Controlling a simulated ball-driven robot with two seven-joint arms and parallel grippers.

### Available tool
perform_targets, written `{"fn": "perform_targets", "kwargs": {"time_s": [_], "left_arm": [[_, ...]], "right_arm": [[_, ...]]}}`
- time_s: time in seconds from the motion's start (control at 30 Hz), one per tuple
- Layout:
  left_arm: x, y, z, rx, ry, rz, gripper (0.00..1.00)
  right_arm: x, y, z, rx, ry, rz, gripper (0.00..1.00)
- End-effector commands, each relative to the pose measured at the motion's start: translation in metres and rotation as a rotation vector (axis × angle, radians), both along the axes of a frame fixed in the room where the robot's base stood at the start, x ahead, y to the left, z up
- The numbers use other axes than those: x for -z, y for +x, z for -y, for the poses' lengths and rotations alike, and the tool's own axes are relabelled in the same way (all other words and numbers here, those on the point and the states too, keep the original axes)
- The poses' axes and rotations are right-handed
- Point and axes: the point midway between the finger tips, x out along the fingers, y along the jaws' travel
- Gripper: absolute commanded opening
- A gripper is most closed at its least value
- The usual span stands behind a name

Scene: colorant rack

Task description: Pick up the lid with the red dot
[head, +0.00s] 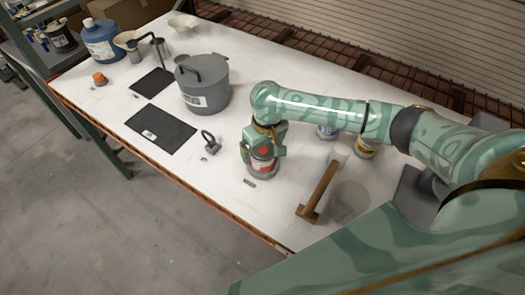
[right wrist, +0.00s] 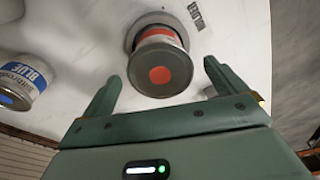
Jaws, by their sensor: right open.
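The lid with the red dot (right wrist: 160,75) is a dark grey disc on top of a can with a red-and-white label (right wrist: 158,36). In the head view the can (head: 262,165) stands upright on a round grey base on the white table. My right gripper (head: 262,152) is above the can with its fingers apart, one on each side of the lid. In the right wrist view the open fingers (right wrist: 160,82) flank the lid's near edge, with gaps visible on both sides. My left gripper is not in view.
A can with a blue label (right wrist: 20,82) stands beside the red one; a yellow-labelled can (head: 366,148) is further right. A wooden-handled tool (head: 320,188) lies to the right. A padlock-like weight (head: 209,140), grey pot (head: 205,90) and black mats (head: 160,129) are to the left.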

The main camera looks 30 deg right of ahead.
Motion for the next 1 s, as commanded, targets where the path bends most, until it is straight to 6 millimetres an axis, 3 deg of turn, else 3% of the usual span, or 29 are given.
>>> {"fn": "perform_targets", "kwargs": {"time_s": [0.03, 0.2, 0.67, 0.87, 1.0], "left_arm": [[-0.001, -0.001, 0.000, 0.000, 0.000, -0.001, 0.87], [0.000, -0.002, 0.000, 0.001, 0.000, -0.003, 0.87], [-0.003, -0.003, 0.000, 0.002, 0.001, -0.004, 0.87], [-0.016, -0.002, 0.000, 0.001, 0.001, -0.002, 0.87], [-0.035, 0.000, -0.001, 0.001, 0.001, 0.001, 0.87]], "right_arm": [[-0.001, 0.000, 0.000, 0.000, 0.000, 0.000, 0.97], [-0.001, 0.000, 0.000, 0.000, 0.000, 0.000, 0.50], [-0.006, 0.000, 0.000, 0.001, -0.001, 0.001, 0.49], [-0.035, 0.001, 0.000, 0.001, 0.000, 0.002, 0.49], [-0.069, -0.025, -0.007, -0.004, 0.001, 0.001, 0.49]]}}
